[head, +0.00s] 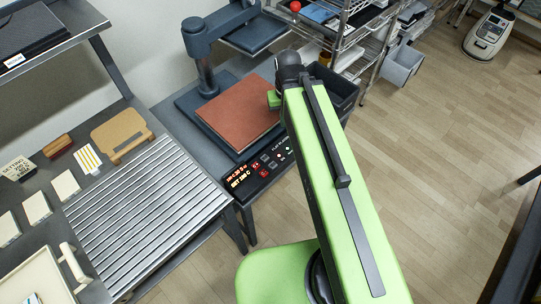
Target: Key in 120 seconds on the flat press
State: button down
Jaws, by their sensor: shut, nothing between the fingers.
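The flat press (205,78) stands left of centre, with a dark column and an upper plate (256,36) swung away to the back. A red-brown pad (238,108) lies bare on its lower bed. The control panel (262,167) is on the front edge, with two lit display lines (239,178) and several small red and dark buttons. The digits are too small to read surely. My green arm reaches up over the right side of the press and bends down at a dark joint. My gripper is hidden behind the arm, so its fingers do not show.
A dark bin (335,88) and wire shelf rack are behind the arm.

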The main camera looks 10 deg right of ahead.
aim_at(265, 158)
jog(key=z, duration=0.2)
jog(key=k, duration=1.1)
jog(key=u, duration=1.45)
jog(key=i, duration=0.5)
jog(key=u, duration=0.1)
jog(key=k, duration=0.6)
jog(key=z, duration=0.2)
jog(key=i, duration=0.6)
jog(key=u, duration=0.1)
